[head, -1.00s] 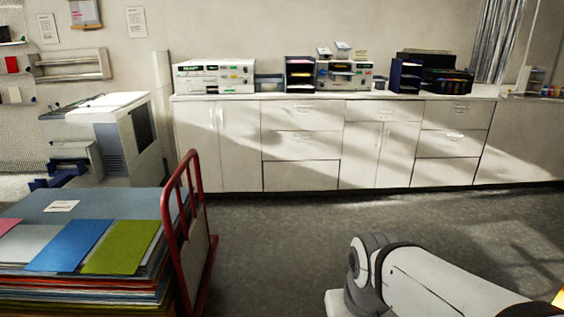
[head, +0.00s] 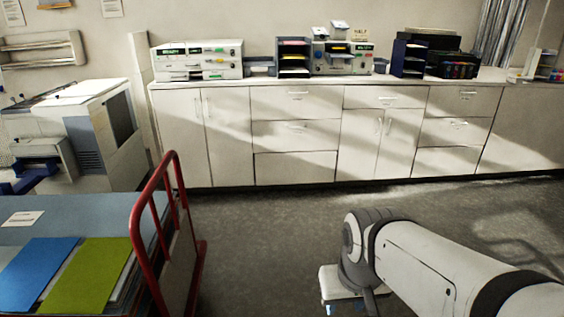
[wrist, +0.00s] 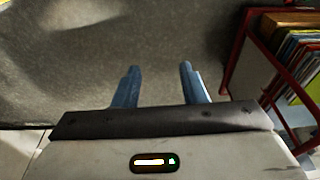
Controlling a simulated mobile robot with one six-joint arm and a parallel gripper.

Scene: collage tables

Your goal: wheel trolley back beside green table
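The trolley (head: 203,262) stands at the lower left of the head view, with a red tubular end frame and stacked coloured sheets on it. A blue sheet (head: 38,272) and a green sheet (head: 88,275) lie on top. Its red frame also shows at the right of the wrist view (wrist: 238,50). My gripper (wrist: 160,84) has two blue fingers apart with nothing between them, over bare floor. It is to one side of the trolley and not touching it. No green table is in view.
White cabinets (head: 295,137) run along the back wall, carrying machines and trays. A large grey-white printer (head: 88,130) stands behind the trolley at left. The grey floor (head: 265,225) between trolley, cabinets and my arm is clear.

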